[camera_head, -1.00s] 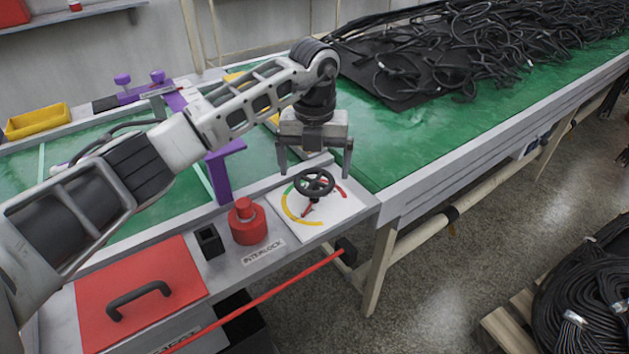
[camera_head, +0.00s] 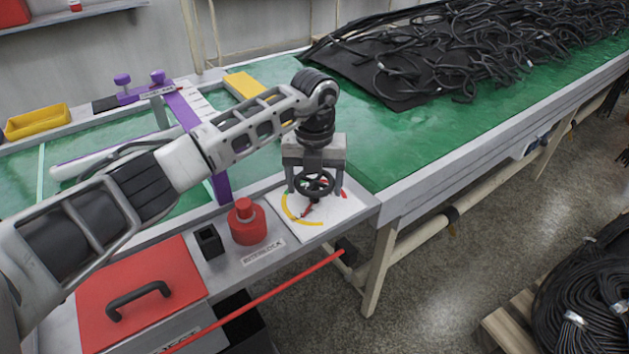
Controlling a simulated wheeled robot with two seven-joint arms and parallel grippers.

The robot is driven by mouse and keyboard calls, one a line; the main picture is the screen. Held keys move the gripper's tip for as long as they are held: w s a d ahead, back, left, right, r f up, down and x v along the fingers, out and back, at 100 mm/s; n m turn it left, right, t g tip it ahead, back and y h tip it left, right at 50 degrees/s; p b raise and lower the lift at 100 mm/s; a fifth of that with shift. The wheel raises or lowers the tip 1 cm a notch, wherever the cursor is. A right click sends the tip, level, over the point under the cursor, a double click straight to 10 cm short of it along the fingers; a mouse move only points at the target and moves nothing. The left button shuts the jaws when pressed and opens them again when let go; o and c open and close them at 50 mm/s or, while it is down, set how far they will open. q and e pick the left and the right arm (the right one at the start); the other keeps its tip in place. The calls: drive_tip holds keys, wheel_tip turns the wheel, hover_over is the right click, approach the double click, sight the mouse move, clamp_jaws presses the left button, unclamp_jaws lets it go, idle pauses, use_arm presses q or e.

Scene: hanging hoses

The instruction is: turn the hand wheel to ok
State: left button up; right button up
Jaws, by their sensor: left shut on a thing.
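The black hand wheel (camera_head: 314,186) sits above a white dial plate (camera_head: 300,228) on the grey panel. The plate has a yellow arc, a red arc and a red pointer (camera_head: 305,211); the pointer aims down-left, towards the yellow arc. My left gripper (camera_head: 315,188) points down over the wheel, its two fingers on either side of the rim, shut on it. Part of the green arc is hidden by the gripper. My right gripper is not in view.
A red mushroom button (camera_head: 247,222) on the panel stands just left of the dial, beside a small black holder (camera_head: 209,241). A red lid with a black handle (camera_head: 139,297) lies at the lower left. Black hoses (camera_head: 500,45) cover the far green table.

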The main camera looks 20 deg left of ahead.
use_arm(q)
drive_tip(key=shift+m, duration=0.4)
drive_tip(key=m+b, duration=0.1)
drive_tip(key=m, duration=0.3)
drive_tip(key=shift+m, duration=0.3)
drive_tip(key=m+b, duration=0.1)
drive_tip(key=m, duration=0.1)
drive_tip(key=shift+m, duration=0.4)
drive_tip(key=m+b, duration=0.1)
drive_tip(key=m, duration=0.4)
drive_tip(key=m+b, duration=0.1)
drive_tip(key=m, duration=0.2)
drive_tip(key=m+b, duration=0.1)
drive_tip(key=m, duration=0.3)
drive_tip(key=shift+m, duration=1.8)
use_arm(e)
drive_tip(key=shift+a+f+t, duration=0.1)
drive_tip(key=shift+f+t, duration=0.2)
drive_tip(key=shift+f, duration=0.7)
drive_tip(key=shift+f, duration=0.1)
